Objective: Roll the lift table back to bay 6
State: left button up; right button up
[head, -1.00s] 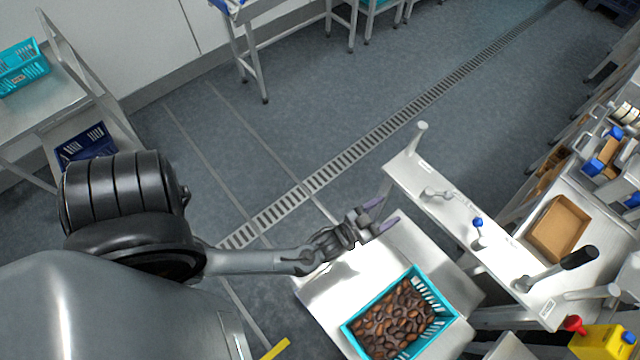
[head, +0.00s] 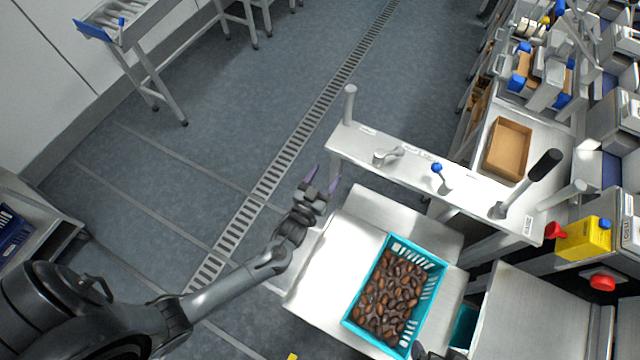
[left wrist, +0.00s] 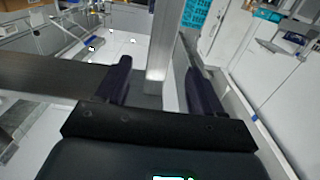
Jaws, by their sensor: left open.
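The lift table (head: 310,290) stands at lower centre in the head view, with a bare pale metal top. A teal crate (head: 440,268) full of brown dates (head: 390,300) sits on it. Behind the top is a raised metal panel (head: 405,165) with an upright post (head: 350,104) at its left end, small levers and a black-handled lever (head: 530,180). My left gripper (head: 324,178) is open and empty beside the panel's left end, below the post. In the left wrist view, a metal upright (left wrist: 165,45) shows beyond the open fingers (left wrist: 160,80).
A floor drain (head: 265,185) runs diagonally across the open grey floor on the left. A metal stand (head: 155,50) stands at upper left.

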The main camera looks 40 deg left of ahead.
aim_at(335, 159)
pick_arm(q)
jog(key=shift+w+a+b, duration=0.1)
jog(key=shift+w+a, duration=0.05)
jog(key=shift+w, duration=1.15)
jog(key=shift+w+a+b, duration=0.15)
jog(key=shift+w+a, duration=0.05)
jog(key=shift+w, duration=1.15)
jog(key=shift+w+a+b, duration=0.1)
jog(key=shift+w+a, duration=0.05)
jog(key=shift+w, duration=1.15)
jog(key=shift+c, duration=0.3)
grip_shut()
jog(key=shift+o, duration=0.8)
grip_release()
